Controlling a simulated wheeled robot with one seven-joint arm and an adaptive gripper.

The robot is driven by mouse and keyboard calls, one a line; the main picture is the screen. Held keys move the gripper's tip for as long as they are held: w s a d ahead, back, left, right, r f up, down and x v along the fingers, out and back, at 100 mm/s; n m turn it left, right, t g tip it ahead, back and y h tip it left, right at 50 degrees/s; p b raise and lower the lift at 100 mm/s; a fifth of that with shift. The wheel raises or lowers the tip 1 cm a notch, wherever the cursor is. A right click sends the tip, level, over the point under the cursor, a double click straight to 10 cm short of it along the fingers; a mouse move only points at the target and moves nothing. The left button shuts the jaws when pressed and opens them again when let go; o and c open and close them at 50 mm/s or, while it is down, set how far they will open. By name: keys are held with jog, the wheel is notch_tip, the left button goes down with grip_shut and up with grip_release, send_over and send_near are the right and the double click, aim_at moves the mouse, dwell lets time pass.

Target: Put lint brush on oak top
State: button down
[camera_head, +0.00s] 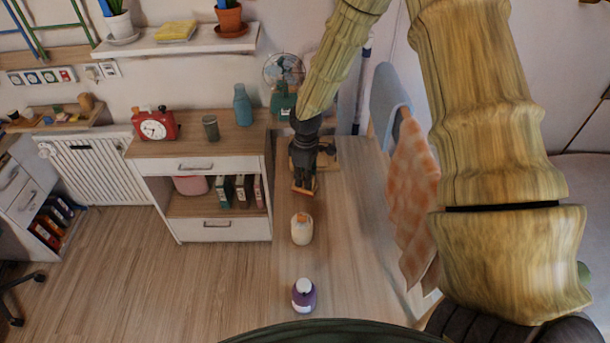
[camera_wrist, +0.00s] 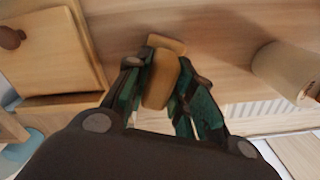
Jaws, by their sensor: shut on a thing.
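My gripper (camera_head: 304,182) points down over the long pale wooden surface (camera_head: 345,260), to the right of the white drawer unit. In the wrist view its dark green fingers (camera_wrist: 158,92) are shut on the lint brush (camera_wrist: 161,76), a tan, wooden-looking piece with a wider end. Only a small orange-brown part of it shows in the head view. I cannot tell whether the brush touches the surface below. The drawer unit has a brown wooden top (camera_head: 230,138). I cannot tell which of the two wooden surfaces is the oak top.
A cream jar (camera_head: 302,229) and a purple bottle (camera_head: 303,296) stand in front of my gripper. A small wooden box (camera_wrist: 55,50) with a knob is close behind it. A red clock (camera_head: 155,125), grey cup (camera_head: 210,128) and blue bottle (camera_head: 242,105) stand on the drawer unit. An orange towel (camera_head: 412,190) hangs right.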

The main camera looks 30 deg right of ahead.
jog(key=shift+f, duration=0.25)
jog(key=c, duration=1.2)
grip_release()
jog(key=shift+r, duration=0.15)
notch_tip(320, 180, up, 12)
jog(key=b, duration=0.3)
jog(key=shift+b, duration=0.4)
